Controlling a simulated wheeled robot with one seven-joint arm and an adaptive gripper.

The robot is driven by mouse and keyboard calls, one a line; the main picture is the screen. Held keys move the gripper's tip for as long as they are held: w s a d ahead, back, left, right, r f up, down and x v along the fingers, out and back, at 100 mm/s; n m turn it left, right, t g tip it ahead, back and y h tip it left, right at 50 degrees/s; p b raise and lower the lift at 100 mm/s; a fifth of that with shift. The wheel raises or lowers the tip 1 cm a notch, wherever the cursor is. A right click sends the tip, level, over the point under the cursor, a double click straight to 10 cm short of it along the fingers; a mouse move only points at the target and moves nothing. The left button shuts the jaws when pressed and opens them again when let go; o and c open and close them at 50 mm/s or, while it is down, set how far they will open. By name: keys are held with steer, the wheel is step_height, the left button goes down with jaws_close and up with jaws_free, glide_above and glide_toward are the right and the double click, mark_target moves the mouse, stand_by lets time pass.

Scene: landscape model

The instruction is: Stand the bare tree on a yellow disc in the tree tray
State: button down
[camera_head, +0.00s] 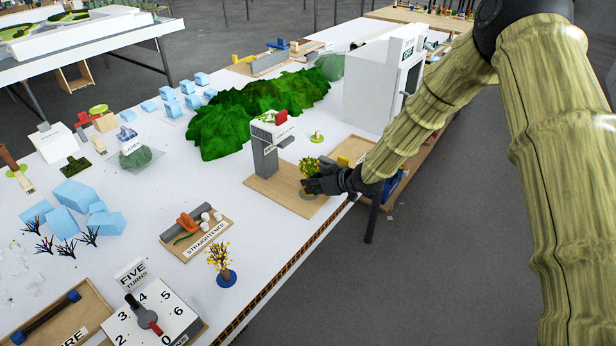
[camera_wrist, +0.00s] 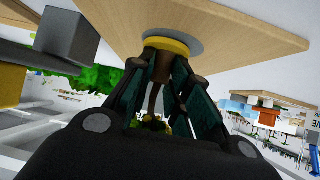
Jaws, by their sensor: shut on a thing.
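My gripper (camera_head: 312,187) is at the wooden board (camera_head: 268,189) near the table's front edge. In the wrist view, its fingers (camera_wrist: 160,75) are closed around the brown trunk (camera_wrist: 153,98) of a small tree. That tree has a yellow disc (camera_wrist: 178,46) at its foot, at a grey round spot (camera_wrist: 203,47) on the board. Its green-yellow leaves (camera_head: 307,166) show above the gripper in the head view. Another tree with yellow leaves (camera_head: 219,256) stands on a blue disc (camera_head: 227,279). Dark bare trees (camera_head: 90,237) are at the left. I cannot tell which tray is the tree tray.
A grey post (camera_head: 264,158) with a sign stands on the board behind my gripper. A green hill (camera_head: 235,115) and a white block (camera_head: 375,95) are farther back. A numbered dial (camera_head: 158,318) and a small tray (camera_head: 193,241) are nearer. White table is free between.

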mark_target(313, 172)
steer(key=shift+r+p, duration=0.4)
steer(key=shift+r, duration=0.2)
steer(key=shift+r+p, duration=1.3)
steer(key=shift+r, duration=0.4)
